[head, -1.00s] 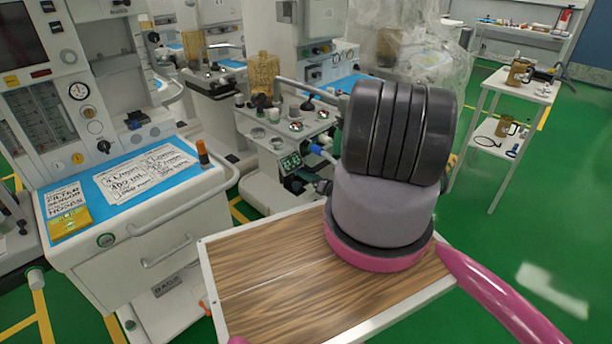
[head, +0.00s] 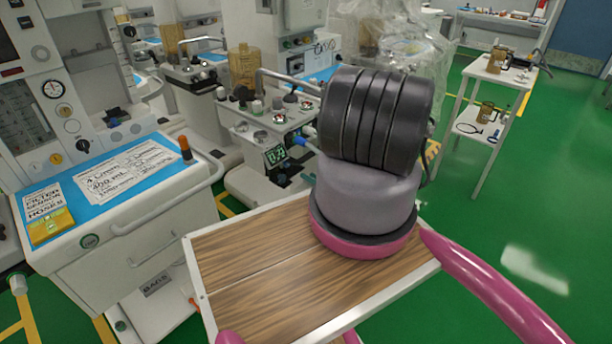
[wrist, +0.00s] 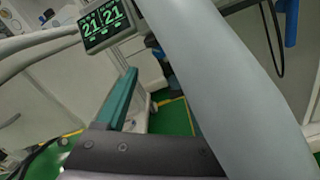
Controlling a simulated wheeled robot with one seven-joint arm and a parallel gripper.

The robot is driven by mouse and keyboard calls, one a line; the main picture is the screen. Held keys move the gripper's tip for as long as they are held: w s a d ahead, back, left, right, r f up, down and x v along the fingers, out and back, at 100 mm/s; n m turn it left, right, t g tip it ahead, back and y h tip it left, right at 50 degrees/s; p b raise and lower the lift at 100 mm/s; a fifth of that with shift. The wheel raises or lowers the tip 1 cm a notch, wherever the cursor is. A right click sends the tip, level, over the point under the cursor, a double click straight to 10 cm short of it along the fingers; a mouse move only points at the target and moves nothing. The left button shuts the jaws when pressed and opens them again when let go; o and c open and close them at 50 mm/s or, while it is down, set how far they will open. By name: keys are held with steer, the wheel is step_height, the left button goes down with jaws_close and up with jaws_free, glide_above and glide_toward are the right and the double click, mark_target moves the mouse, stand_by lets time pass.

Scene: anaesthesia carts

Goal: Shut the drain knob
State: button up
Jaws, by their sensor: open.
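I cannot pick out the drain knob for sure in either view. In the head view, the anaesthesia machine (head: 240,122) in the middle carries several small knobs and a green-lit display (head: 275,156), partly hidden behind my arm. In the wrist view a green display (wrist: 106,24) reading 21 and 21 is near the top left. My gripper (wrist: 165,100) shows as a dark bolted block at the bottom edge with a teal bar, apparently a finger, rising from it. It is open, and nothing shows held.
A white cart (head: 130,235) with a blue top and paper labels stands at the left. A white two-level table (head: 497,80) with jugs stands at the back right. The green floor (head: 520,210) on the right is clear. A dark cable (wrist: 272,40) hangs in the wrist view.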

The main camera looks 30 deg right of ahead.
mark_target(289, 164)
steer(key=w+a+n, duration=0.1)
steer(key=w+n, duration=0.1)
steer(key=w, duration=0.1)
steer(key=w+a+n, duration=0.1)
steer(key=w+n, duration=0.2)
steer(key=w+a+n, duration=0.1)
steer(key=w+n, duration=0.1)
steer(key=w, duration=0.2)
steer(key=shift+w+a+r+n+y, duration=0.1)
steer(key=shift+a+r+n+y, duration=0.05)
steer(key=shift+a+n+y, duration=0.15)
stand_by(0.4)
jaws_close()
